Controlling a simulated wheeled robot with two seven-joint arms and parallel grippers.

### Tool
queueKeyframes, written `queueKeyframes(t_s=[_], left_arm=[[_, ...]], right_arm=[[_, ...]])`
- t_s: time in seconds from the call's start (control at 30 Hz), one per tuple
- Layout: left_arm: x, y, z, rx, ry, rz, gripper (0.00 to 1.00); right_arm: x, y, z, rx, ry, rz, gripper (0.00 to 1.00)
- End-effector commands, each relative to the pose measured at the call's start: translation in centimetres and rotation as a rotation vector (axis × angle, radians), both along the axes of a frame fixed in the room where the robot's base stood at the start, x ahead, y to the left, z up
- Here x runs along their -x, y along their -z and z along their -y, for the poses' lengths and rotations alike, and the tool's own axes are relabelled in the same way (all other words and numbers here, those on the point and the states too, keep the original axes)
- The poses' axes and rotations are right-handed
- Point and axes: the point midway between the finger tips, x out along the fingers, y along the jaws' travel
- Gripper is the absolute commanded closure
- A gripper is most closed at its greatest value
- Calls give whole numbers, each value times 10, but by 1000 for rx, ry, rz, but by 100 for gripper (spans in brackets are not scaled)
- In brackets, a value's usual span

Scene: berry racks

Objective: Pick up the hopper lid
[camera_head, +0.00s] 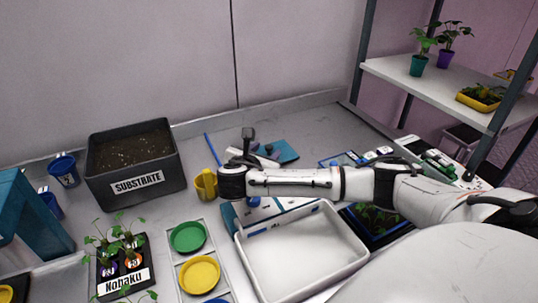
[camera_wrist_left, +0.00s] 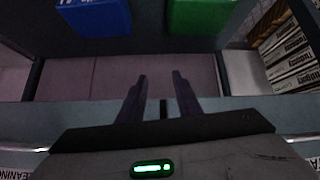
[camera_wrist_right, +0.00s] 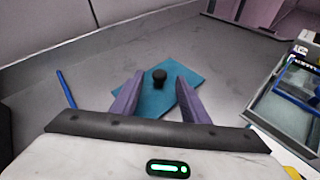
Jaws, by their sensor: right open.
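The hopper lid (camera_head: 287,152) is a flat teal plate lying on the grey bench, partly hidden behind my right gripper in the head view. In the right wrist view the lid (camera_wrist_right: 178,98) shows a round black knob (camera_wrist_right: 159,75) on top. My right gripper (camera_head: 258,147) is open. In its wrist view the knob and part of the plate appear between the two purple fingers; I cannot tell how far the fingers are from them. My left gripper (camera_wrist_left: 158,82) shows only in its own wrist view, with its fingers apart and nothing between them.
A substrate bin (camera_head: 137,162) stands at the back left, near a yellow cup (camera_head: 206,186) and a blue stick (camera_head: 213,150). A white tray (camera_head: 358,256) lies below my right arm. Blue (camera_wrist_left: 95,16) and green (camera_wrist_left: 199,15) bins are near my left gripper.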

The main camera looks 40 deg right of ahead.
Motion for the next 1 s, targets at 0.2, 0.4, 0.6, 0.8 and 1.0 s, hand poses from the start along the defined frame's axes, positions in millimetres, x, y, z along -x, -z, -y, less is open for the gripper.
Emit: queueKeyframes(t_s=[0.2,0.4,0.6,0.8,1.0], left_arm=[[0,-3,0,1,1,-1,69],[1,-2,0,1,1,-1,69],[1,-2,1,0,1,-2,69],[2,-2,1,1,2,-3,69],[2,-2,1,1,2,-2,69]], right_arm=[[-12,8,19,1,1,0,59],[-12,9,20,0,-1,0,59],[-12,9,20,0,-1,0,86],[-13,8,20,0,0,2,100],[-13,4,20,0,1,4,100]])
